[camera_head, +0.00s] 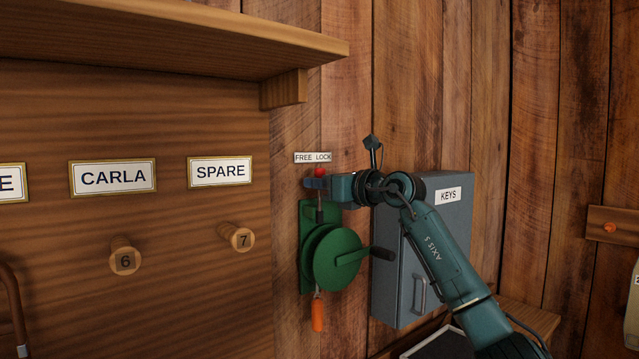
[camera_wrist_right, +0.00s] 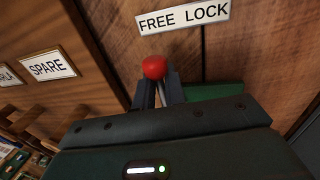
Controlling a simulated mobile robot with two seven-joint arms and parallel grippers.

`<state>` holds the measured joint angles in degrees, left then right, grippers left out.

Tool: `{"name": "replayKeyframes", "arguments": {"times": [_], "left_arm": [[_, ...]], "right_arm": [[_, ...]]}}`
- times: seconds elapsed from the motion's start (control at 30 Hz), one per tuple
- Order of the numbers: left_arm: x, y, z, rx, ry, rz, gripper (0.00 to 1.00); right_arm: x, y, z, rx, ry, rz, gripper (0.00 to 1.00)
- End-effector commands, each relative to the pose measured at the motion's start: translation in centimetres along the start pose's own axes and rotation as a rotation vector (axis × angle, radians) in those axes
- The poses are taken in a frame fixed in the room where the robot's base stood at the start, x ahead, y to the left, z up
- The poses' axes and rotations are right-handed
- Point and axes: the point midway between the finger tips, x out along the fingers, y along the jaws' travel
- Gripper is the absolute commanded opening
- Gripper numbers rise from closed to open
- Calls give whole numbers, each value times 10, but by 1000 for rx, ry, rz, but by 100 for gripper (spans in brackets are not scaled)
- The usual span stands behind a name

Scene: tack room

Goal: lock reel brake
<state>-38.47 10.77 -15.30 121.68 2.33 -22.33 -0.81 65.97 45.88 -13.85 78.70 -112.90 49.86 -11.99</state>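The green reel (camera_head: 335,258) is mounted on the plank wall, with a dark crank handle and an orange piece hanging below it. Its brake lever has a red ball knob (camera_head: 320,172), also seen in the right wrist view (camera_wrist_right: 154,67). A FREE LOCK label (camera_head: 313,157) is on the wall above the knob. My right gripper (camera_head: 315,183) is at the lever, its fingers close together around the thin rod just below the knob. The fingers (camera_wrist_right: 159,92) hide part of the rod. I cannot tell which word the lever points to. My left gripper is out of view.
A grey KEYS cabinet (camera_head: 434,255) stands right of the reel, behind my right arm. Left are wooden pegs 6 (camera_head: 125,258) and 7 (camera_head: 237,238) under name plates, with a wooden shelf (camera_head: 180,40) above. A ledge (camera_head: 525,318) is at the lower right.

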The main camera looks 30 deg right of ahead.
Motion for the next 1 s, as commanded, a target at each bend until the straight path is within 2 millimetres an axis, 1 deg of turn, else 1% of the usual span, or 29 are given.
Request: {"name": "replayKeyframes", "arguments": {"times": [0.57,0.77,1.0], "left_arm": [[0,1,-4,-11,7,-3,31],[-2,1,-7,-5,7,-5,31],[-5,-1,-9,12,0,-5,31]], "right_arm": [[-2,-2,6,15,-17,-2,0],[-4,-8,7,94,-35,-3,0],[-6,-19,6,271,-71,-3,0]]}}
